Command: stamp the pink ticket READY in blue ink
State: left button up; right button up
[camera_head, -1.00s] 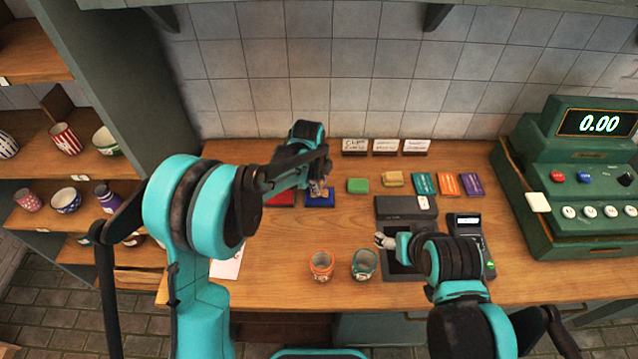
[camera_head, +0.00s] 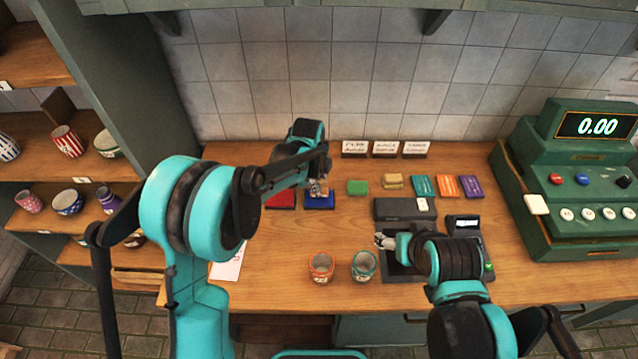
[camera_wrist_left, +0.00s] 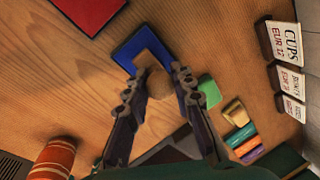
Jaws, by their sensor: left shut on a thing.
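My left gripper (camera_head: 318,188) is over the blue ink pad (camera_head: 320,203). In the left wrist view, the gripper (camera_wrist_left: 155,75) is shut on a stamp with a round wooden handle (camera_wrist_left: 159,86). The stamp's flat base lies over the corner of the blue pad (camera_wrist_left: 130,48); I cannot tell whether it presses on it. The red ink pad (camera_head: 281,201) lies to the left. I cannot make out a pink ticket; my left arm hides part of the counter. My right gripper (camera_head: 384,241) is at the dark tray, and its fingers are too small to read.
A white paper (camera_head: 229,262) lies partly behind my left arm. An orange cup (camera_head: 321,267) and a teal cup (camera_head: 365,266) stand near the front edge. Green (camera_head: 357,187) and tan (camera_head: 392,181) blocks, coloured cards and a card reader (camera_head: 468,232) lie to the right. A green register (camera_head: 580,190) stands far right.

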pick_arm(q)
jog(key=shift+w+d+p+v, duration=0.1)
jog(key=shift+w+p+v, duration=0.1)
jog(key=shift+p+v, duration=0.5)
jog(key=shift+w+d+p+v, duration=0.15)
jog(key=shift+p+v, duration=0.15)
jog(key=shift+v, duration=0.8)
jog(key=shift+w+d+p+v, duration=0.1)
jog(key=shift+w+p+v, duration=0.1)
jog(key=shift+p+v, duration=0.5)
jog(key=shift+a+r, duration=0.1)
jog(key=shift+r, duration=0.15)
jog(key=shift+s, duration=0.1)
